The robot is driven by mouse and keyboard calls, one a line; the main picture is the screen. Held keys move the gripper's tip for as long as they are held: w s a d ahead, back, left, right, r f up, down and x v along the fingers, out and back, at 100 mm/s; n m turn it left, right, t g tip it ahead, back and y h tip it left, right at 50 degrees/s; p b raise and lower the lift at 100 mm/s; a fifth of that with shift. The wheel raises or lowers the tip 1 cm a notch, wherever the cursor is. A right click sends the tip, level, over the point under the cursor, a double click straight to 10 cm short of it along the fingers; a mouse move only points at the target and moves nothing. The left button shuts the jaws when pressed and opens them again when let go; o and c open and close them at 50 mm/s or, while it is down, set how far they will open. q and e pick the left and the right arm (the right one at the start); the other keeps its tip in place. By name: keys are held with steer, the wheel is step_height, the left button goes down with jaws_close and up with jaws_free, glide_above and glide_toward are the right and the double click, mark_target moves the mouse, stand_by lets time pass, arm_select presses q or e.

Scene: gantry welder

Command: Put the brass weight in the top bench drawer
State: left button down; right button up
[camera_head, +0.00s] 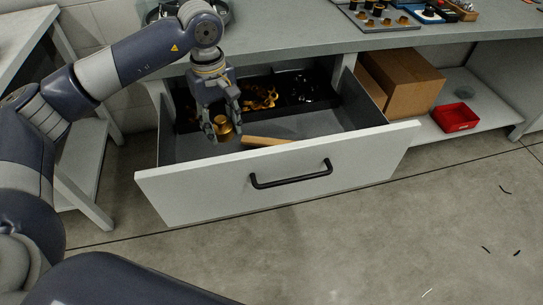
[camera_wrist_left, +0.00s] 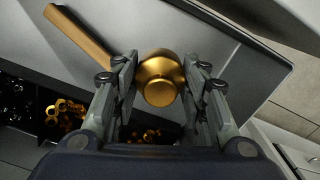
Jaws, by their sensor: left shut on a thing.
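The top bench drawer (camera_head: 365,151) is pulled open, with a white front and a black handle (camera_head: 291,174). My left gripper (camera_head: 226,131) reaches down inside the drawer walls near its left side. It is shut on the brass weight (camera_head: 222,125), a gold-coloured knobbed cylinder. The weight also shows between the fingers in the left wrist view (camera_wrist_left: 160,80). Whether the weight touches the drawer floor I cannot tell. My right gripper is not in view.
In the drawer, a wooden handle (camera_head: 266,141) lies beside the weight, and black bins (camera_head: 302,88) at the back hold brass fittings (camera_head: 261,98) and small shiny parts. A cardboard box (camera_head: 402,82) and red tray (camera_head: 455,117) sit on the lower shelf to the right.

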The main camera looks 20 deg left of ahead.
arm_select(q)
steer(key=w+a+f+n+b, duration=0.1)
steer(key=w+a+f+n, duration=0.1)
steer(key=a+f+n, duration=0.4)
steer(key=n+b, duration=0.1)
glide_toward(212, 153)
steer(key=shift+s+d+f, duration=0.35)
steer(key=shift+s+d, duration=0.15)
steer(key=shift+s, duration=0.1)
steer(key=shift+s+d+f, duration=0.4)
steer(key=shift+s+d, duration=0.1)
steer(key=shift+s, duration=0.05)
step_height(212, 153, down, 5)
steer(key=shift+r+b, duration=0.1)
steer(key=shift+b, duration=0.25)
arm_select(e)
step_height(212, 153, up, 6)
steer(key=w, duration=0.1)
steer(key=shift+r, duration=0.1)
arm_select(q)
steer(key=c, duration=1)
jaws_free()
steer(key=shift+o, duration=0.2)
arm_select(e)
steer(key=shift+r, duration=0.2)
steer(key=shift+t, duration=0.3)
